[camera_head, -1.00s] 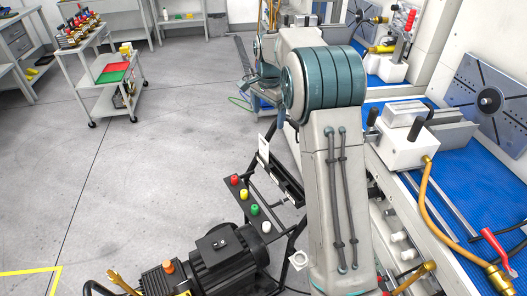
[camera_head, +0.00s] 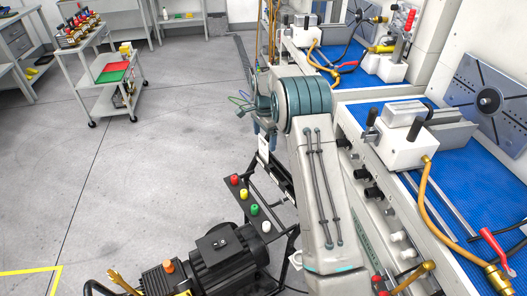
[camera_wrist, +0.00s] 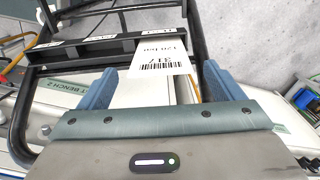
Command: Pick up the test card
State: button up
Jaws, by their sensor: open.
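My gripper (camera_wrist: 160,70) is open, with one blue finger on each side of the card and a gap to both. In the head view the card (camera_head: 263,145) is a small white patch on the black frame. My gripper (camera_head: 262,122) is just above it there, partly hidden by my own wrist, and I cannot tell the exact distance.
The black tubular frame (camera_wrist: 22,100) surrounds the card's rail. A panel with coloured knobs (camera_head: 243,200) and a black motor (camera_head: 228,258) stand in front. Blue-topped benches (camera_head: 460,190) run along the right. The floor to the left is open up to a grey cart (camera_head: 88,82).

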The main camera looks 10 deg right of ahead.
aim_at(264, 147)
jog(key=shift+a+f+p, duration=0.2)
jog(key=shift+f+p, duration=0.3)
jog(key=shift+f, duration=2.15)
jog(key=c, duration=0.9)
